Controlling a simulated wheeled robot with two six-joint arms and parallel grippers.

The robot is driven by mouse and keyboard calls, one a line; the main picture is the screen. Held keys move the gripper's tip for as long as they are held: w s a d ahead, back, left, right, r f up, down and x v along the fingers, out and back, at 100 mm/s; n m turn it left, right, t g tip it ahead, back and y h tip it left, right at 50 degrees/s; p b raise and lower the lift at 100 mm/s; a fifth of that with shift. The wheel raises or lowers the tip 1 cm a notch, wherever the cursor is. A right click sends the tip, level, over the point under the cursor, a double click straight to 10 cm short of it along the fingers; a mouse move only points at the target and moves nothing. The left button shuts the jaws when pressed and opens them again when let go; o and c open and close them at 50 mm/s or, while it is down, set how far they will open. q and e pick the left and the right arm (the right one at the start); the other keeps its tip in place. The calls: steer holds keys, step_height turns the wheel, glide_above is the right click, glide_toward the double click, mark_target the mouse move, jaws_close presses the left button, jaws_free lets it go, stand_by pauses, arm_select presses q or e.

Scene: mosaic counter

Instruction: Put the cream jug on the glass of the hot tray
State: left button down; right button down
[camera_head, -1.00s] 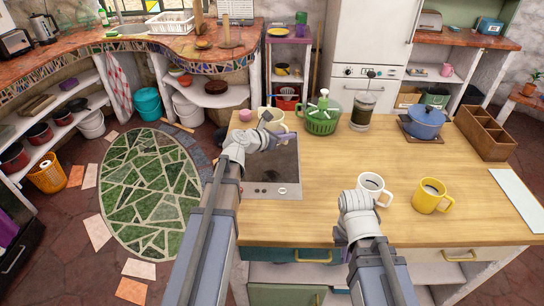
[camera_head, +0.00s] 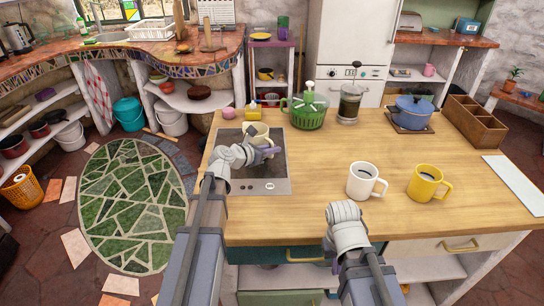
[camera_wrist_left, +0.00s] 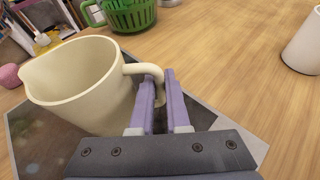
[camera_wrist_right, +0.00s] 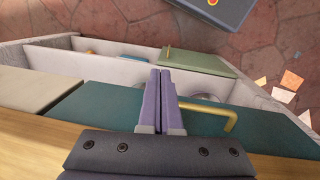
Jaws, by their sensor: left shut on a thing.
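The cream jug (camera_head: 256,131) is over the back part of the hot tray's dark glass (camera_head: 235,165). In the left wrist view the jug (camera_wrist_left: 75,85) has its open mouth up and its handle between my left fingers. My left gripper (camera_head: 267,151) is shut on that handle; in its wrist view the fingertips (camera_wrist_left: 160,78) lie on both sides of it. I cannot tell whether the jug's base touches the glass. My right gripper (camera_wrist_right: 160,75) is shut and empty, pointing down by the counter's front edge.
A white mug (camera_head: 362,181) and a yellow mug (camera_head: 425,183) stand right of the tray. The counter's middle is clear.

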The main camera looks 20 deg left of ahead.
arm_select(q)
steer(key=shift+f, duration=0.2)
arm_select(e)
steer(key=shift+f, duration=0.25)
arm_select(q)
steer(key=shift+f, duration=0.2)
steer(key=c, duration=0.9)
jaws_free()
steer(key=shift+r, duration=0.2)
steer(key=shift+s+a+r+p, duration=0.1)
steer(key=shift+s+r+p, duration=0.1)
steer(key=shift+s+p, duration=0.1)
steer(key=p+v, duration=0.4)
steer(key=v, duration=0.7)
steer(key=shift+a, duration=0.2)
arm_select(e)
step_height(320, 180, up, 4)
steer(key=shift+r, duration=0.25)
arm_select(q)
steer(key=shift+s, duration=0.1)
